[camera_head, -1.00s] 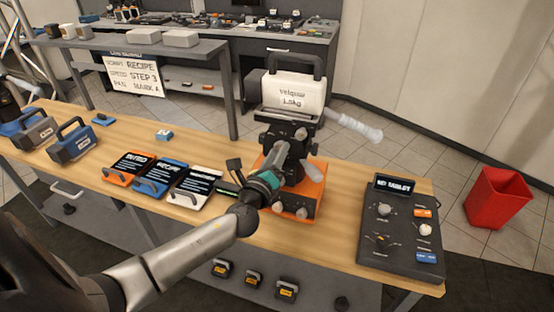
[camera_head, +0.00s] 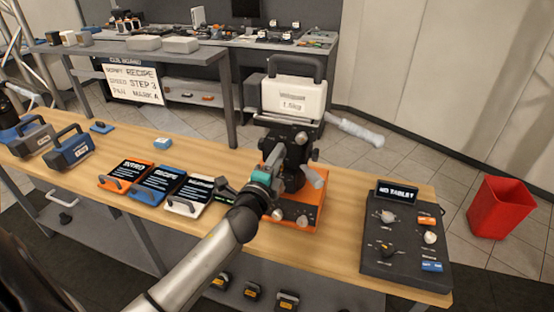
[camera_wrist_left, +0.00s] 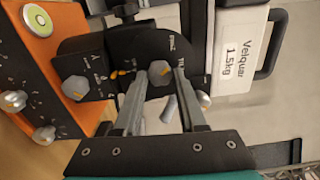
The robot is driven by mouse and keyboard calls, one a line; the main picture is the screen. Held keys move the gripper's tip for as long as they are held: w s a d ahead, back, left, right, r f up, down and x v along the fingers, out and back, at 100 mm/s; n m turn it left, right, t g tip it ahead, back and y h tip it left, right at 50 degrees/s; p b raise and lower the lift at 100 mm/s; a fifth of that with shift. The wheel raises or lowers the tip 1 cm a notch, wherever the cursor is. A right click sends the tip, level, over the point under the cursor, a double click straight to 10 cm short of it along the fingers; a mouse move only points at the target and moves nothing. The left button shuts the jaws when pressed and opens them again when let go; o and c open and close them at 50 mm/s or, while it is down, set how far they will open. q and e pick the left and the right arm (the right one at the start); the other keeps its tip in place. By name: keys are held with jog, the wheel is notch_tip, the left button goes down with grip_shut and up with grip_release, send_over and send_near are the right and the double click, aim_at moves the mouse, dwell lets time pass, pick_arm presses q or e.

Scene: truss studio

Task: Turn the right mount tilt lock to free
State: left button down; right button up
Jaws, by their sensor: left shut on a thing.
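The mount (camera_head: 292,150) stands on an orange base (camera_head: 297,213) on the wooden table. It carries a white weight block (camera_head: 293,98) marked 1.5kg. In the left wrist view, a grey hexagonal knob (camera_wrist_left: 160,73) with an orange mark sits on the mount's dark side plate, between my left gripper's fingertips. A second grey knob (camera_wrist_left: 75,88) sits apart from the fingers. My left gripper (camera_head: 280,170) is at the mount's near left side, shut on the grey knob. The fingers partly hide the plate's markings. I cannot tell which lock this knob is. My right gripper is not in view.
A pale handle (camera_head: 356,128) sticks out right of the mount. A dark control panel (camera_head: 405,240) stands at the table's right end. Several tablets (camera_head: 158,184) lie left of the mount. A red bin (camera_head: 501,207) stands on the floor at right.

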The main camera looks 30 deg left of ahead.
pick_arm(q)
jog(key=shift+n, duration=0.4)
jog(key=shift+c, duration=2.3)
grip_release()
jog(key=b+v, duration=0.1)
jog(key=v, duration=1.4)
jog(key=shift+s+d, duration=0.1)
jog(key=shift+d, duration=0.05)
